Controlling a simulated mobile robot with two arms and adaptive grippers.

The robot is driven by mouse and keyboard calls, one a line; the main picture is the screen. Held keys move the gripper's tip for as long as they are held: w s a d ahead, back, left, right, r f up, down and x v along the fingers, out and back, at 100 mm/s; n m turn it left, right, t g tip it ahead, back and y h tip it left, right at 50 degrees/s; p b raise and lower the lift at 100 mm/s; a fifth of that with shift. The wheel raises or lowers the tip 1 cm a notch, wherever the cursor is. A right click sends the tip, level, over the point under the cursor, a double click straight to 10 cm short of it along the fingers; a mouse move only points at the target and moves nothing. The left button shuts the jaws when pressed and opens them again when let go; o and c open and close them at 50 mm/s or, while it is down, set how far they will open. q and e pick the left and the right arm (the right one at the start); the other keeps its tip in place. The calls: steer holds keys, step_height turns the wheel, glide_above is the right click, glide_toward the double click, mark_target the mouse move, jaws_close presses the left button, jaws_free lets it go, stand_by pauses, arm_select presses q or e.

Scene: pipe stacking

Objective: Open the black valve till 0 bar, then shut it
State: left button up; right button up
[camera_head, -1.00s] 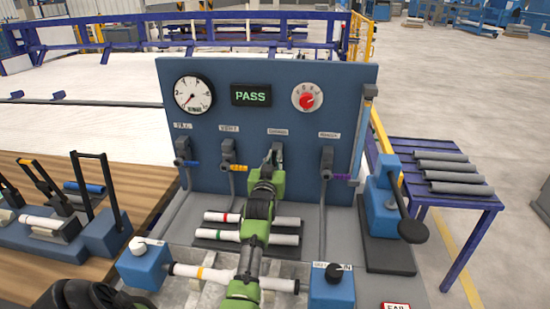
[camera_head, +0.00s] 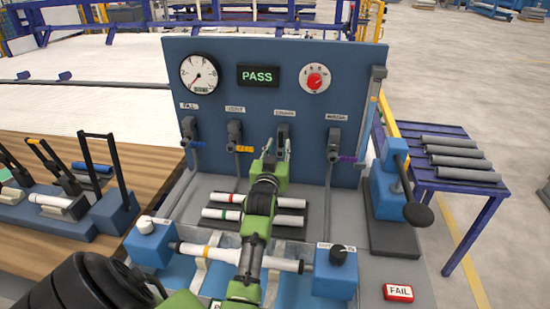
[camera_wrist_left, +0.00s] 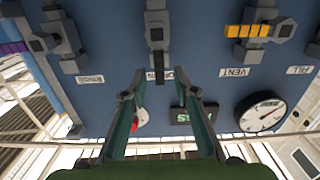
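The black valve (camera_head: 283,131) is on the blue panel (camera_head: 260,55), third from the left above the drain pipe. In the left wrist view its black handle (camera_wrist_left: 158,68) sticks out toward my left gripper (camera_wrist_left: 162,78). The fingers are spread, one on either side of the handle's end, with gaps visible. In the head view my left gripper (camera_head: 276,153) is just in front of the valve and hides its handle. My right gripper is not in view.
Blue (camera_head: 198,144), yellow-orange (camera_head: 243,149) and purple (camera_head: 347,158) valve handles flank the black one. A green PASS display (camera_head: 258,76) and a red knob (camera_head: 315,81) sit above. White pipes (camera_head: 226,213) lie below my arm. A lever press (camera_head: 391,180) stands at right.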

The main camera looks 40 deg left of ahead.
arm_select(q)
steer(key=v, duration=0.7)
steer(key=shift+s+d, duration=0.15)
steer(key=shift+s, duration=0.05)
